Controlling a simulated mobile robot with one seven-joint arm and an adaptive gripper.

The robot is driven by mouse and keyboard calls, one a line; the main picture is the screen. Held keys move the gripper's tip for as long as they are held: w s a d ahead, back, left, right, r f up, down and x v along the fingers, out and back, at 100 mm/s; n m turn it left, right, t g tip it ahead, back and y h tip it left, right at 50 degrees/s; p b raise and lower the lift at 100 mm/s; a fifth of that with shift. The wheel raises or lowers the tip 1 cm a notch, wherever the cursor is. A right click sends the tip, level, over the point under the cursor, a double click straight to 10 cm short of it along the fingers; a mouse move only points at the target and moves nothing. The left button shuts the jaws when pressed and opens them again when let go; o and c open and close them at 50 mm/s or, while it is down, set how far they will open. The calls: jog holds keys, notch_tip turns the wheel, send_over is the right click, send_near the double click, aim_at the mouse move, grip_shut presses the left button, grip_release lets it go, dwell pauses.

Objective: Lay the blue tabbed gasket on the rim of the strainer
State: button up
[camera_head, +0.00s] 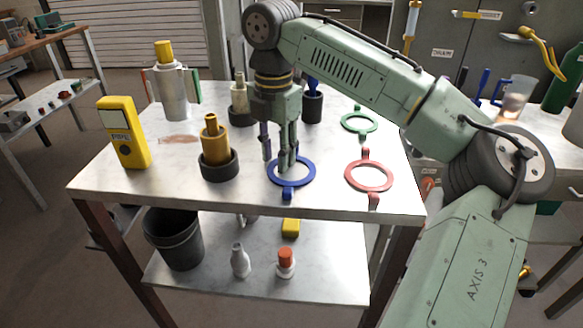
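The blue tabbed gasket (305,182) is a flat ring lying on the front middle of the metal table, with a tab pointing to the front. My gripper (277,162) points down at its back left part, with the fingertips low over the ring and table. The fingers hide part of the ring's back edge, and contact with it is unclear. I cannot tell whether they are open or closed on the gasket. I cannot tell for certain which thing is the strainer; a metal vessel (175,97) with a yellow top and red and green side strips stands at the back left.
A red gasket (351,183) and a green gasket (345,122) lie to the right. A brass fitting in a dark cup (219,168), a yellow meter (125,140), a pale-topped cup (238,103) and a blue-topped dark cup (312,107) also stand on the table.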

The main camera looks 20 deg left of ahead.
jog(key=shift+f, duration=0.15)
jog(key=shift+c, duration=0.2)
grip_shut()
dwell(0.3)
